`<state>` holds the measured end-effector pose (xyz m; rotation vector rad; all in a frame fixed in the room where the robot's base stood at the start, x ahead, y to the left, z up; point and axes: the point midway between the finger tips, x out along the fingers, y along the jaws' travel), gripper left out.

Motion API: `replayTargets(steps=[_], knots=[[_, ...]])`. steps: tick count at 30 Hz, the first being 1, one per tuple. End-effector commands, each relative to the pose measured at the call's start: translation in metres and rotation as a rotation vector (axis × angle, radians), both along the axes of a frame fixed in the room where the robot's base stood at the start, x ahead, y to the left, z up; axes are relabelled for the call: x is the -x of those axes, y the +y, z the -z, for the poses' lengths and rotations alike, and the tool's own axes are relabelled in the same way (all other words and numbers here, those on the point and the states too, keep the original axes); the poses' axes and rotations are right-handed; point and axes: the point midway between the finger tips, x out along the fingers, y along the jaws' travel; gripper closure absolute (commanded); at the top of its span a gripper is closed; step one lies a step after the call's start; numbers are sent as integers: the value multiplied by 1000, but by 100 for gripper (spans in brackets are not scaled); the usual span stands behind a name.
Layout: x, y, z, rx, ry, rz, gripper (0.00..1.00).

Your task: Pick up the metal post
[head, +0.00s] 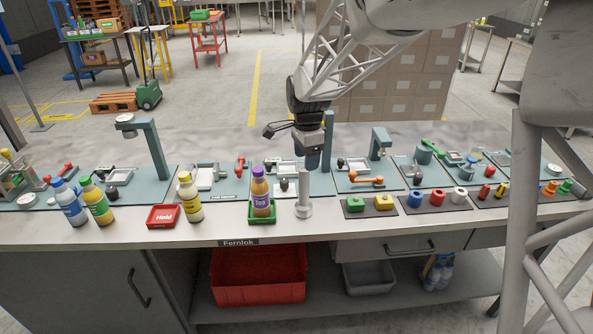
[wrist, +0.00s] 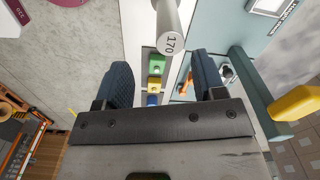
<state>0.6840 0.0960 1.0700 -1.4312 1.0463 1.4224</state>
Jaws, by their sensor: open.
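The metal post (head: 304,190) is a light grey cylinder on a wider round foot. It stands upright at the front of the bench, just right of the purple-capped Tea bottle (head: 261,193). In the wrist view the post (wrist: 170,28) shows its end marked 170 at the top, ahead of the fingers. My gripper (head: 312,162) is above and behind the post in the head view. Its two dark fingers are apart with nothing between them in the wrist view (wrist: 161,72). The post's lower part is cut off in the wrist view.
The Tea bottle stands in a green tray (head: 262,218) close beside the post. A dark mat (head: 369,213) with a green and a yellow block lies to the right. A red Held tray (head: 163,216) and several bottles stand left. Teal fixtures (head: 153,150) line the back.

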Motion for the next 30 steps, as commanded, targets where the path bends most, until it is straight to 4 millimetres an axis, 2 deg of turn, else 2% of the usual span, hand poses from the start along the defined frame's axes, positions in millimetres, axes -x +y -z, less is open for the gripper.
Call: replayTargets(steps=[5,17,25,30], knots=[[-10,5,7,1,7,39,36],[-11,5,10,1,7,41,36],[-10,5,29,1,8,40,36],[-10,5,34,1,6,40,36]])
